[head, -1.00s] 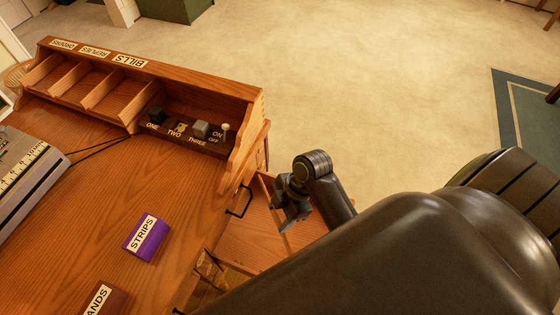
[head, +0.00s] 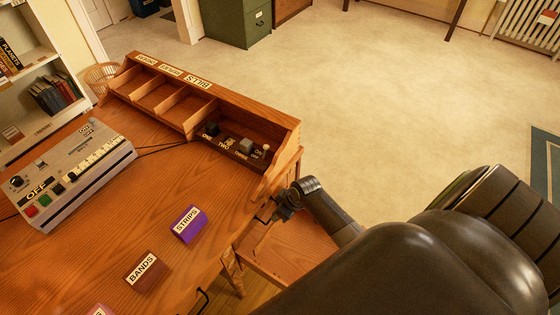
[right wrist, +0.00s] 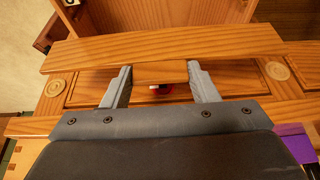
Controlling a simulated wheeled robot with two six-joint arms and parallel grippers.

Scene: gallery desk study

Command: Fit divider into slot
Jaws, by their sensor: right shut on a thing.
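My right gripper (right wrist: 160,84) is shut on a wooden divider (right wrist: 240,47), a long flat board lying across the right wrist view. The fingers stand apart, with wood between them. In the head view my right gripper (head: 279,207) is beside the desk's right end, above the pulled-out drawer (head: 290,252). The drawer's wooden interior (right wrist: 190,14) shows beyond the board in the right wrist view. I cannot make out the slot or whether the divider touches it. My left gripper is not in view.
The desk (head: 100,235) carries a grey control box (head: 75,170), a purple STRIPS block (head: 188,224) and a brown BANDS block (head: 146,271). A pigeonhole rack (head: 285,128) lines its back edge. Open floor (head: 400,110) lies beyond.

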